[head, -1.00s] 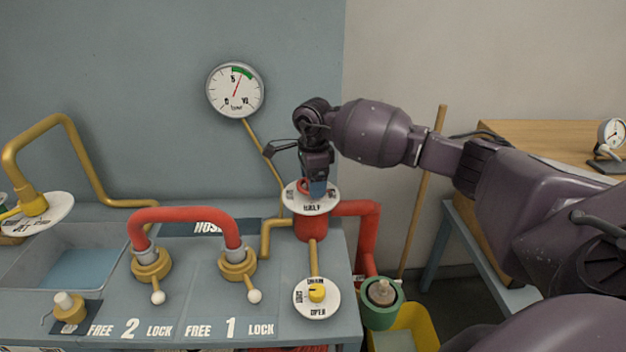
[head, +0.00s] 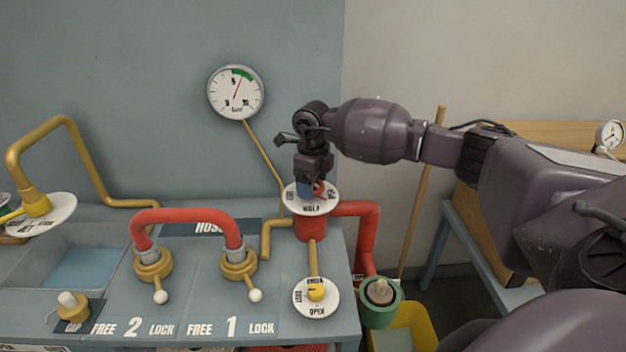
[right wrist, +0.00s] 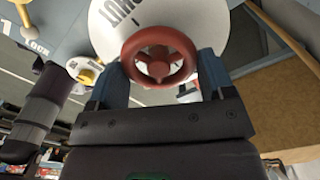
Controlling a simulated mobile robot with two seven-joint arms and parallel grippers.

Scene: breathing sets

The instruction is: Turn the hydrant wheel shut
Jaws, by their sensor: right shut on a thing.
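The red hydrant wheel (right wrist: 160,56) shows whole in the right wrist view, in front of its white dial plate (right wrist: 205,22), where the letters of "SHUT" are partly readable. In the head view the dial plate (head: 311,198) sits on the red hydrant body (head: 311,229), with "HALF" facing front. My right gripper (head: 309,186) points down at the wheel, which it mostly hides in the head view. In the right wrist view its two blue fingers (right wrist: 160,80) stand on either side of the wheel rim, shut on it. My left gripper is not in view.
A gauge (head: 235,93) hangs on the wall with its needle near the green band. A red hose (head: 188,215) loops between two brass couplings. A small drain dial (head: 316,296) is in front of the hydrant. A green-rimmed cup (head: 380,303) stands right of the bench.

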